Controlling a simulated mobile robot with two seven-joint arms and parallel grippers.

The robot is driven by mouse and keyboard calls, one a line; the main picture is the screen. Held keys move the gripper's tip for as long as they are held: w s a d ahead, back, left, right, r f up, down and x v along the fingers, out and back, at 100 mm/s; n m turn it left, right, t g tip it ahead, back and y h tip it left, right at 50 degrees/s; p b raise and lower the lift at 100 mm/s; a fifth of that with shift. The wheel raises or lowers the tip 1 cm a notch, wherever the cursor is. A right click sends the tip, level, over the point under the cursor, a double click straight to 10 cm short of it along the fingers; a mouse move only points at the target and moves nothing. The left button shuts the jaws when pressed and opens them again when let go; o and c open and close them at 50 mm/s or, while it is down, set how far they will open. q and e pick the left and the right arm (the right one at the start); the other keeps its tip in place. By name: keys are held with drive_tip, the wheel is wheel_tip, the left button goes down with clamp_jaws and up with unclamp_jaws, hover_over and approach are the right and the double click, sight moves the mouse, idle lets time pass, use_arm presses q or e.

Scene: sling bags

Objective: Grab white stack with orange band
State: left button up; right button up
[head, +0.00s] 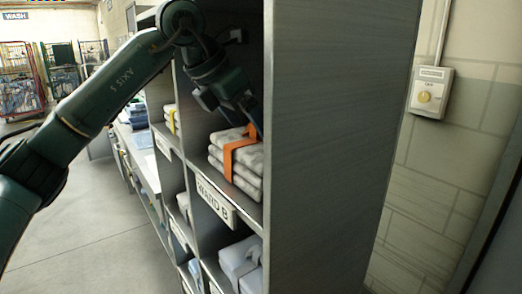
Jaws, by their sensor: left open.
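The white stack with the orange band (238,157) is a pile of folded cloths lying in the upper compartment above the WARD B label. The orange band wraps over its left part. My left gripper (240,122) is inside the same compartment, just above and behind the stack's top. It is open, and its fingers are dark and partly hidden, so I cannot tell if they touch the cloth. My right gripper is not in view.
The shelf unit's tall side panel (325,150) closes off the right. A stack with a yellow band (171,119) lies in the compartment to the left. More stacks lie below, including a grey-blue one (241,262). A wall box (431,93) hangs at right. Open floor (95,225) lies at left.

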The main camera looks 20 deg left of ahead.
use_arm(q)
drive_tip(key=shift+w+d+f+p, duration=0.1)
drive_tip(key=shift+w+d+p, duration=0.2)
drive_tip(key=shift+w+d, duration=0.65)
drive_tip(key=shift+w+f, duration=0.2)
drive_tip(key=shift+f, duration=0.2)
drive_tip(key=shift+r, duration=0.1)
clamp_jaws()
